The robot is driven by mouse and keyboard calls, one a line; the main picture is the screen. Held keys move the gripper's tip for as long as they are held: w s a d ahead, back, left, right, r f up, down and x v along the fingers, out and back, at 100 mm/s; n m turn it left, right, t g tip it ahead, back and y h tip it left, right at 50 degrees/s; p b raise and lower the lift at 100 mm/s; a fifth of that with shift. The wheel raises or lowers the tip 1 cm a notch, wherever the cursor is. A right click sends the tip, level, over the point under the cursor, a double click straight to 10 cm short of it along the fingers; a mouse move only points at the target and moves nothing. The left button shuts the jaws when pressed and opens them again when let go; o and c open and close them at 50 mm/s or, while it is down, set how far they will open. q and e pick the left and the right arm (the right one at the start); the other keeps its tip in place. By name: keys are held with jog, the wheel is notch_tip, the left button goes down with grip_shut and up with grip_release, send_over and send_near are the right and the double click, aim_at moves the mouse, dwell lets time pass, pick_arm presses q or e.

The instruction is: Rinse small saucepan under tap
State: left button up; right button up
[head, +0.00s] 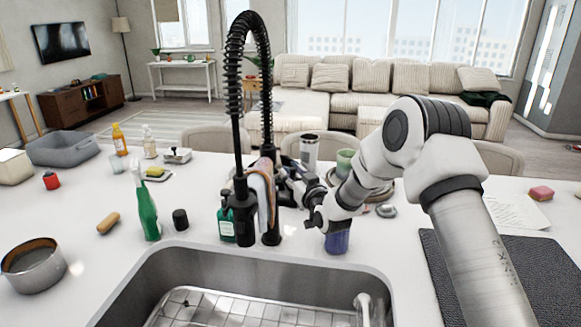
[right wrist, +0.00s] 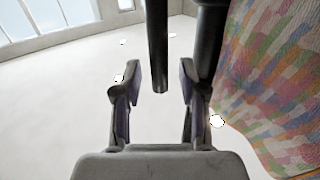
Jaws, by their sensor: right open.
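The small saucepan (head: 35,266) is a round grey metal pan standing upright on the counter at the far left of the head view; I see no handle. The black tap (head: 266,95) with a coiled spring neck rises behind the sink (head: 175,268). My right gripper (head: 288,186) is beside the tap's base, on its right, partly hidden. In the right wrist view its jaws (right wrist: 158,82) are open, with a thin dark bar (right wrist: 158,45) between them, apart from both fingers. My left gripper is out of view.
A patterned cloth (right wrist: 275,85) hangs by the tap, close to the gripper. A green spray bottle (head: 146,210), black cup (head: 180,219) and wooden-coloured roller (head: 108,223) stand left of the tap. A dark mat (head: 520,270) lies at right. A metal rack lies in the sink.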

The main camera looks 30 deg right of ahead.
jog(key=shift+w, duration=0.6)
jog(key=shift+s+r, duration=0.25)
jog(key=shift+w+f, duration=0.1)
grip_shut()
jog(key=s+n+t+b, duration=0.1)
jog(key=b, duration=0.2)
jog(key=s+a+t+b, duration=0.1)
jog(key=b, duration=0.3)
jog(key=shift+s+a+f+n, duration=0.15)
jog(key=shift+a+n, duration=0.1)
jog(key=shift+n, duration=0.15)
grip_release()
jog(key=s+f, duration=0.2)
jog(key=s, duration=0.9)
jog(key=shift+s+a+f, duration=0.25)
jog(key=shift+a+f, duration=0.05)
jog(key=shift+f, duration=0.05)
